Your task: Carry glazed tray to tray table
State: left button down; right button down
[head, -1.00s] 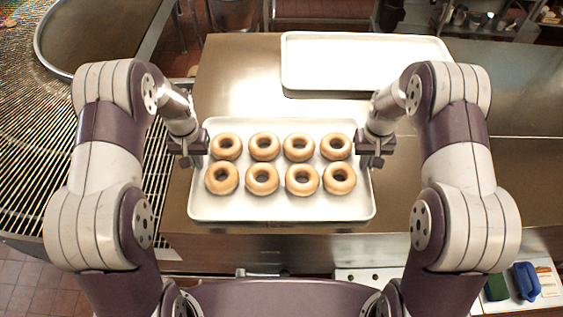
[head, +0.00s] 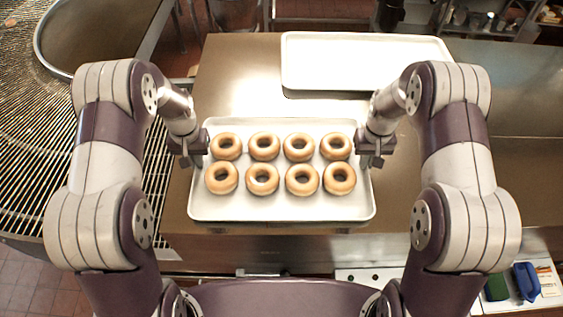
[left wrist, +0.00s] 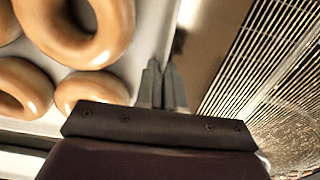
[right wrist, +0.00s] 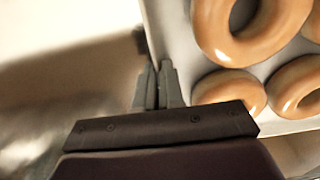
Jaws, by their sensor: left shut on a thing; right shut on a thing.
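The glazed tray (head: 281,211) is white and rectangular, with two rows of glossy ring doughnuts (head: 262,179) on it. It is level, in the middle of the head view, over the near part of the steel table. My left gripper (head: 203,150) is shut on the tray's left rim, and my right gripper (head: 362,151) is shut on its right rim. The left wrist view shows the fingers (left wrist: 163,85) closed at the rim beside the doughnuts. The right wrist view shows the same at the other side (right wrist: 158,85). I cannot tell whether the tray's underside touches the table.
The steel table (head: 240,70) spreads behind and to the right. An empty white tray (head: 360,62) lies at its back. A wire conveyor (head: 30,150) is on the left. A blue object (head: 526,281) and a green one (head: 496,287) are at the lower right.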

pick_arm(q)
jog(key=shift+r, duration=0.1)
dwell(0.7)
